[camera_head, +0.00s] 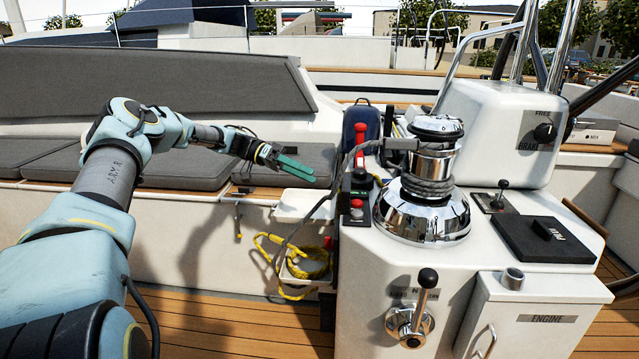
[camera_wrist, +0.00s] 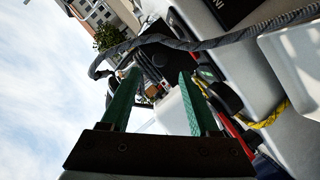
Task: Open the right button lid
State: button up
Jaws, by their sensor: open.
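My gripper (camera_head: 305,174) is open and empty, with green fingers, to the left of the white console and above the seat edge. Both fingers also show apart in the wrist view (camera_wrist: 160,78), with nothing between them. A small black control box (camera_head: 358,190) with a red button (camera_head: 357,204) sits on the console's left edge, to the right of my gripper. A red upright handle (camera_head: 360,148) stands behind it. I cannot tell which part is the right button lid or whether it is open. My gripper is apart from these parts.
A chrome winch (camera_head: 425,206) with grey rope (camera_head: 320,208) stands on the console; the rope also crosses the wrist view (camera_wrist: 215,43). Yellow rope (camera_head: 300,262) hangs below. A black lid (camera_head: 545,238) and a lever (camera_head: 427,280) are farther right. Grey cushions (camera_head: 190,168) lie behind my arm.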

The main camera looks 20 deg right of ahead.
jog(key=v, duration=0.4)
jog(key=shift+w+a+r, duration=0.15)
jog(key=shift+w+a, duration=0.15)
jog(key=s+a+f+n+t+y, duration=0.3)
jog(key=s+a+n+t+y, duration=0.25)
jog(key=s, duration=0.35)
jog(key=s+a+n+t+y, duration=0.25)
jog(key=s+a+n, duration=0.45)
jog(key=a, duration=0.5)
jog(key=s+a+n+t+y, duration=0.2)
jog(key=s+a+n+t, duration=0.2)
jog(key=s+a, duration=0.7)
notch_tip(320, 180, up, 13)
jog(key=w+a+p, duration=0.1)
jog(key=w+p, duration=0.1)
jog(key=p, duration=0.9)
jog(key=shift+w+a+p, duration=0.25)
jog(key=shift+a+p, duration=0.1)
jog(key=shift+p, duration=0.05)
